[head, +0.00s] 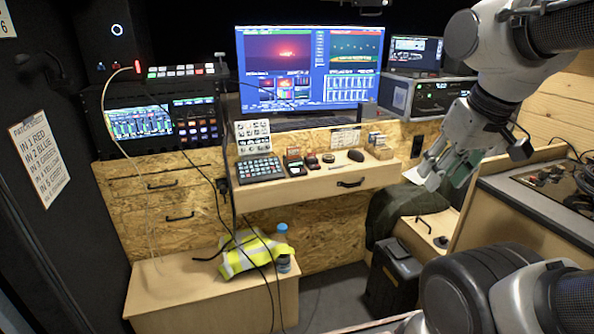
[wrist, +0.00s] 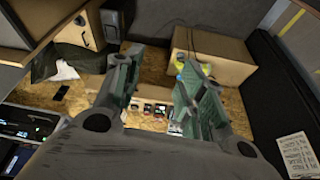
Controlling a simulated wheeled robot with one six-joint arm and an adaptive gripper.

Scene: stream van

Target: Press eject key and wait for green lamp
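I cannot single out an eject key. A rack device (head: 440,97) at the right of the desk has a small green-lit display. It also shows at the lower left of the wrist view (wrist: 28,122), with small green lights. I cannot tell whether any of these is the lamp. My gripper (head: 443,178) hangs in the air to the right of the wooden desk, in front of and below the rack device. In the wrist view its two green-padded fingers (wrist: 162,85) stand apart with nothing between them.
The desk (head: 320,182) holds a keypad (head: 259,169), several small boxes and a mouse. A large monitor (head: 310,68) stands behind. A bench (head: 195,285) with a hi-vis vest (head: 245,252) and bottle (head: 283,249) is at lower left. A counter (head: 540,205) edges the right.

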